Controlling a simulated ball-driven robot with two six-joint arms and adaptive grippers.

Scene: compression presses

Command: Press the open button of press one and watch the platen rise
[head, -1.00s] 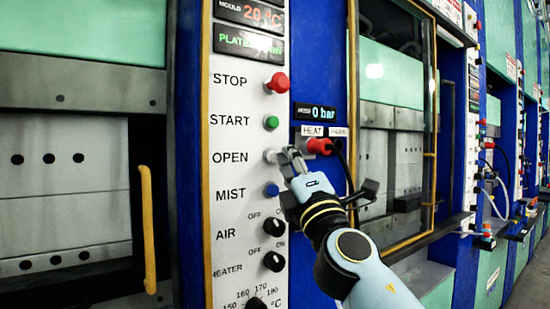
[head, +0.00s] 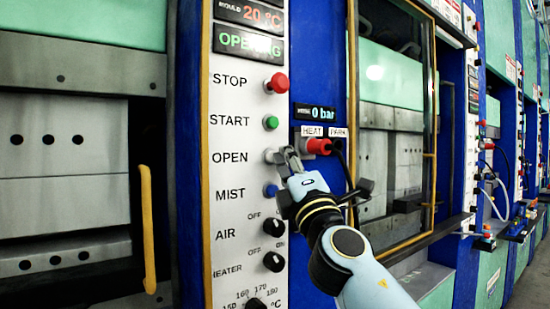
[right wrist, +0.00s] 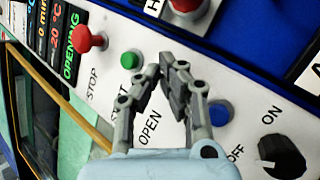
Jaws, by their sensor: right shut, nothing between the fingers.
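Press one's control panel (head: 225,119) shows STOP, START, OPEN and MIST buttons. Its display (head: 248,43) reads OPENING, and it also shows in the right wrist view (right wrist: 72,42). The pale OPEN button (head: 269,155) is beside my right gripper (head: 286,152), partly covered by its fingertips. My right gripper is shut and empty; in the right wrist view its fingers (right wrist: 163,82) hide the OPEN button, so contact cannot be told. The grey platen (head: 105,72) shows in the press opening at the left, above a block with holes (head: 95,160). My left gripper is not in view.
The red STOP (head: 277,83), green START (head: 271,122) and blue MIST (head: 271,190) buttons are close around the fingers. A yellow handle (head: 147,230) stands at the left, and more presses line the right.

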